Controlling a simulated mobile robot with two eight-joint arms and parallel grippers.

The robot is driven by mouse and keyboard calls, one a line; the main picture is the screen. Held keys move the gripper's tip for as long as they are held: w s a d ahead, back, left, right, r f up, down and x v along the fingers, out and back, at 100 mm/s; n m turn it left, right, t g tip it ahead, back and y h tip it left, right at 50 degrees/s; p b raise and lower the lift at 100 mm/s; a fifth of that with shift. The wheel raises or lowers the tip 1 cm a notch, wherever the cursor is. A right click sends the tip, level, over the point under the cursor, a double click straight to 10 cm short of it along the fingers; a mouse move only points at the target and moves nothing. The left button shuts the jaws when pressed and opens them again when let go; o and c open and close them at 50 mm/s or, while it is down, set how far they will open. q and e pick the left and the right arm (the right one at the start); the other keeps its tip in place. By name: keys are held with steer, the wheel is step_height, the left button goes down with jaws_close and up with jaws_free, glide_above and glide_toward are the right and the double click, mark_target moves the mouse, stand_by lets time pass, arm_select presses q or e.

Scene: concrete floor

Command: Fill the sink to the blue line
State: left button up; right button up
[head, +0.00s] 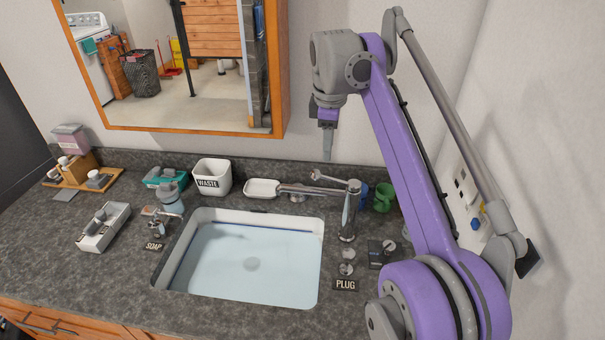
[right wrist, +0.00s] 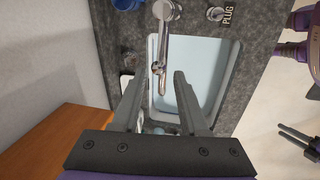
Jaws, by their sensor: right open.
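The sink (head: 172,258) is set in the dark counter and holds pale blue clear water (head: 220,265); its drain (head: 252,264) shows through. The blue line (head: 265,228) runs along the back inner wall, close to the water's edge; the exact gap is unclear. The chrome faucet (head: 347,215) stands at the back right corner, its spout pointing left; no stream is discernible. It also shows in the right wrist view (right wrist: 164,45). My right gripper (head: 328,155) hangs above and behind the faucet, open and empty. In the right wrist view its fingers (right wrist: 157,85) are spread. My left gripper seems to show as dark prongs (right wrist: 300,138).
A PLUG label (head: 345,285) and small knob (head: 346,262) are right of the sink. A soap dispenser (head: 172,202), WASTE bin (head: 212,177), white soap dish (head: 263,188) and green mug (head: 384,197) stand around it. A mirror (head: 285,100) hangs behind. The front counter is clear.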

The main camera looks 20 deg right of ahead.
mark_target(327, 177)
steer(key=f, duration=0.3)
steer(key=w+f+b, duration=0.1)
steer(key=f, duration=0.3)
steer(key=d+f, duration=0.1)
steer(key=f, duration=0.2)
steer(key=shift+w+d+f, duration=0.1)
steer(key=shift+w+f, duration=0.15)
steer(key=shift+w, duration=0.15)
arm_select(q)
steer(key=shift+s+f, duration=0.3)
steer(key=shift+f, duration=0.3)
steer(key=shift+s+f, duration=0.25)
steer(key=shift+f, duration=0.3)
arm_select(e)
jaws_close()
